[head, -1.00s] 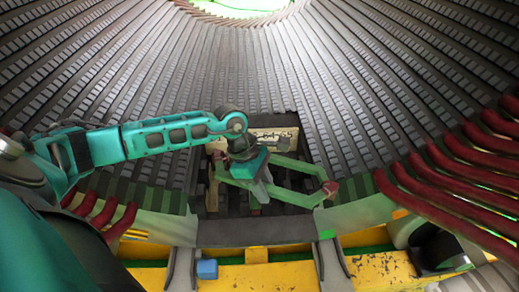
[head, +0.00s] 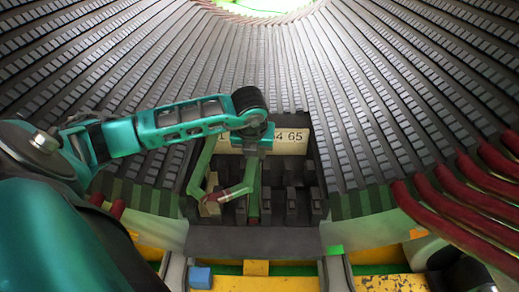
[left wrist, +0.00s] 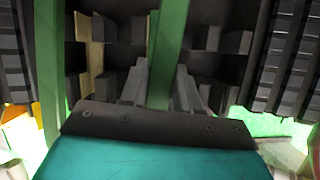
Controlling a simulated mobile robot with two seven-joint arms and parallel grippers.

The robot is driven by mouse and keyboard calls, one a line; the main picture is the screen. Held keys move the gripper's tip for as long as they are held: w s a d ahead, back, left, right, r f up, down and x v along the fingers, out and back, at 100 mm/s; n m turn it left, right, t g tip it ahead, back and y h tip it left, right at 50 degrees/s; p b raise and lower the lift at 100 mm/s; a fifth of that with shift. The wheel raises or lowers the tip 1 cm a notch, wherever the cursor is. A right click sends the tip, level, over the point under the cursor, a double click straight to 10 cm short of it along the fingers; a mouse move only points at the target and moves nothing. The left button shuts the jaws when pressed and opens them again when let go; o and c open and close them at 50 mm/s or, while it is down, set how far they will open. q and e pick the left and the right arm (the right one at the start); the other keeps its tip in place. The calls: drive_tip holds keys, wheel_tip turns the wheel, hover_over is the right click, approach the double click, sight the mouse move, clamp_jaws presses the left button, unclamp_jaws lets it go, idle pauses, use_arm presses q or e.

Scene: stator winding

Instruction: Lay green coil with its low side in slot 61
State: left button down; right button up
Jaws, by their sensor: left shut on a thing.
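The green coil (head: 254,205) is a long loop with a dark red wrapped near end. My left gripper (head: 252,172) is shut on its right side. That side runs between the fingers in the left wrist view (left wrist: 167,55), and the coil's other green side (left wrist: 47,60) stands at the left there. In the head view the coil lies lengthwise over the left half of the dark slot block (head: 260,237). A pale number board (head: 291,142) stands behind the block. I read 64 and 65 on it; my arm hides middle numbers. Whether a coil side sits inside slot 61 cannot be told.
Ribbed grey stator walls (head: 390,120) rise on both sides. Several dark red coil ends (head: 440,207) curve in at the right. A small blue block (head: 201,277) and a yellow beam (head: 256,268) are at the front. The right half of the slot block is free.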

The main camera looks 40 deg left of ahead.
use_arm(q)
drive_tip(key=shift+w+a+n, duration=0.3)
drive_tip(key=shift+n, duration=0.2)
wheel_tip(320, 180, down, 6)
drive_tip(key=b, duration=0.4)
drive_tip(key=shift+r, duration=0.25)
drive_tip(key=shift+f, duration=0.1)
use_arm(e)
drive_tip(key=shift+w+a+f, duration=0.1)
drive_tip(key=shift+a+f, duration=0.15)
drive_tip(key=shift+f, duration=0.55)
drive_tip(key=shift+w+a+f, duration=0.1)
drive_tip(key=shift+a+f, duration=0.1)
drive_tip(key=shift+f, duration=0.55)
use_arm(q)
drive_tip(key=shift+f+b, duration=0.35)
use_arm(e)
drive_tip(key=shift+f, duration=0.45)
use_arm(q)
drive_tip(key=shift+f, duration=0.15)
drive_tip(key=shift+f+b, duration=0.45)
drive_tip(key=shift+b, duration=0.1)
drive_tip(key=shift+f+b, duration=0.4)
drive_tip(key=shift+f, duration=0.1)
use_arm(e)
drive_tip(key=shift+a+f, duration=0.3)
drive_tip(key=shift+f, duration=0.1)
